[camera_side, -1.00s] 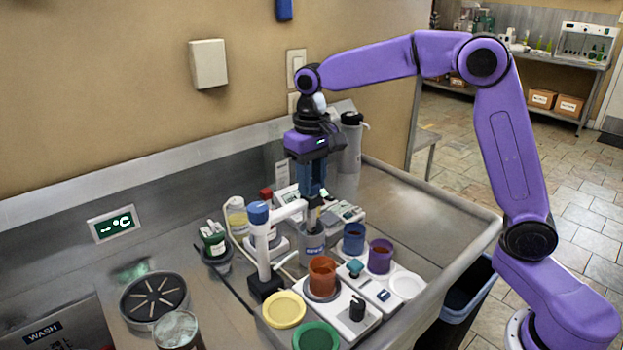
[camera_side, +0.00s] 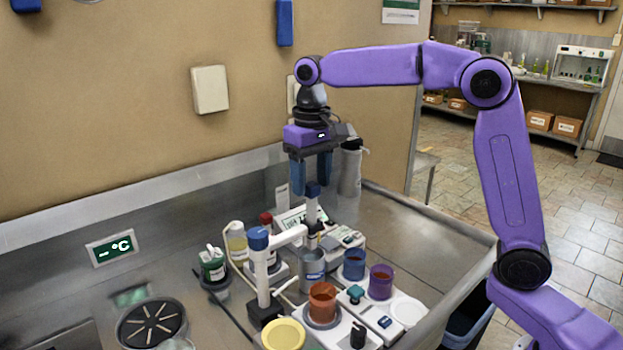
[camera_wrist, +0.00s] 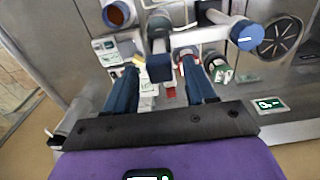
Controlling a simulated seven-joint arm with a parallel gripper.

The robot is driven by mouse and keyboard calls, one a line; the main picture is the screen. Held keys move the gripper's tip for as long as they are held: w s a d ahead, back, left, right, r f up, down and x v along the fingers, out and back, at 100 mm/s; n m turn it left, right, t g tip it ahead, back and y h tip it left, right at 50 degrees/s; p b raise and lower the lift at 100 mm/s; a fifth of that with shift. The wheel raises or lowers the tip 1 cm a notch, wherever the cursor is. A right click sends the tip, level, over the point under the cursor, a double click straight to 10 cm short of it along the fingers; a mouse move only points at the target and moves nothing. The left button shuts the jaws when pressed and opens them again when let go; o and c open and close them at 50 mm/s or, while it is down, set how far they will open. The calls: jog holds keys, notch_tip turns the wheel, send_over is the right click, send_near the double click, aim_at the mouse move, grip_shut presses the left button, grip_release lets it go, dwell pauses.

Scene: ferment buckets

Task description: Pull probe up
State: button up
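The probe (camera_side: 312,210) stands upright, with a white body and a dark blue head. It is at the end of the white arm of a stand (camera_side: 263,270) with a blue cap. Its lower end points down at a grey metal cup (camera_side: 312,266); I cannot see its tip. My gripper (camera_side: 311,188) points down over the probe, fingers apart, tips at about the height of the head. In the wrist view the probe's dark head (camera_wrist: 160,68) lies between the two blue fingers of my gripper (camera_wrist: 159,63), with gaps beside it.
An orange-brown cup (camera_side: 322,303), a blue cup (camera_side: 354,264) and a purple cup (camera_side: 381,282) stand close by on white devices. A green-labelled jar (camera_side: 213,268) is at the left. A grey bottle (camera_side: 350,170) stands behind my gripper. The bench's right side is clear.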

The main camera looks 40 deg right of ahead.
notch_tip(320, 180, up, 12)
dwell(0.8)
dwell(1.3)
